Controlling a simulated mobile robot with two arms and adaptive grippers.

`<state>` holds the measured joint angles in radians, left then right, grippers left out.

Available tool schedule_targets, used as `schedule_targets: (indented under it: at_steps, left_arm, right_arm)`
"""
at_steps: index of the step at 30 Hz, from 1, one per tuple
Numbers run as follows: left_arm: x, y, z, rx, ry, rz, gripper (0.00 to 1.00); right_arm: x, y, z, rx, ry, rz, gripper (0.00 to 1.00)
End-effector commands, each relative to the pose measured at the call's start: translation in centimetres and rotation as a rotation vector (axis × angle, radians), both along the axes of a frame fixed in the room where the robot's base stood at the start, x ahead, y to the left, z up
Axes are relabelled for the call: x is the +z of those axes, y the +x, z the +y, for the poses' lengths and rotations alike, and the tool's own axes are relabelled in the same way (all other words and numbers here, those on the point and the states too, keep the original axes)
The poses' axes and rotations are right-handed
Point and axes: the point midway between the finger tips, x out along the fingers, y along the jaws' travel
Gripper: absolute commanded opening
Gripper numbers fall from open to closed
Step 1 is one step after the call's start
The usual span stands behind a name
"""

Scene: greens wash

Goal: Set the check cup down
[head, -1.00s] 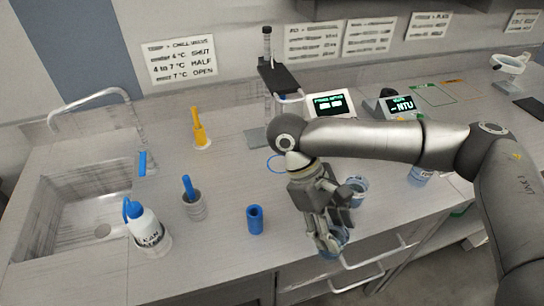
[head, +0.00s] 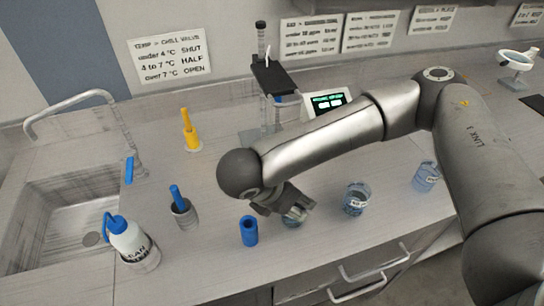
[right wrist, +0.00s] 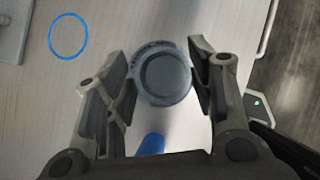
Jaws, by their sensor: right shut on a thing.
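My right gripper (head: 286,204) is shut on a small clear, bluish cup (head: 294,217), which I take for the check cup, over the front part of the counter. In the right wrist view the round cup (right wrist: 163,75) sits between the two fingers, seen from above; small dark marks show along its rim. I cannot tell whether its base touches the counter. A blue ring (right wrist: 68,36) is marked on the counter in the right wrist view, apart from the cup. My arm hides the ring in the head view. My left gripper is not in view.
A blue cylinder (head: 249,231) stands just left of the held cup. Two other clear cups (head: 356,198) (head: 425,177) stand to its right. A wash bottle (head: 131,238), a grey holder (head: 184,212) and the sink (head: 60,225) are left. A lit display (head: 328,103) stands behind.

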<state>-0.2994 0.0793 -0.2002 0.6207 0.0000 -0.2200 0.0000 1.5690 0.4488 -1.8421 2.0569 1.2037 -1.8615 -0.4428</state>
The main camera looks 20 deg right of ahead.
Motion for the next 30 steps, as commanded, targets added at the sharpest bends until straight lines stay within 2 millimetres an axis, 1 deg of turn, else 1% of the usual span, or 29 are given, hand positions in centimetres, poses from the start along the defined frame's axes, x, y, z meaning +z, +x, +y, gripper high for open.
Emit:
schedule_targets:
  at_steps: [1,3,9,18,21,28,30]
  left_arm:
    - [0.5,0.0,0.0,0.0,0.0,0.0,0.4]
    - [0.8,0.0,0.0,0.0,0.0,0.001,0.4]
    - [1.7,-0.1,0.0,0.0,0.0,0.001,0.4]
    - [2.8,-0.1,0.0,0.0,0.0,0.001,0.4]
    - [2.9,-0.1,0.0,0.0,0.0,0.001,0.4]
    - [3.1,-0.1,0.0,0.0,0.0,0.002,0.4]
    - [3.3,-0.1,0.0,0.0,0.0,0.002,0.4]
  right_arm:
    - [0.4,1.1,0.0,-0.005,-0.002,-0.005,0.1]
    - [0.4,2.5,0.0,-0.007,-0.001,-0.005,0.1]
    - [0.4,6.2,0.2,-0.006,0.0,-0.004,0.1]
    - [0.3,10.9,0.3,-0.006,-0.001,-0.003,0.1]
    - [0.2,11.8,0.4,-0.004,-0.001,-0.002,0.1]
    - [0.1,12.8,0.4,-0.004,-0.001,-0.001,0.1]
    - [0.2,13.4,0.4,-0.005,-0.001,-0.003,0.1]
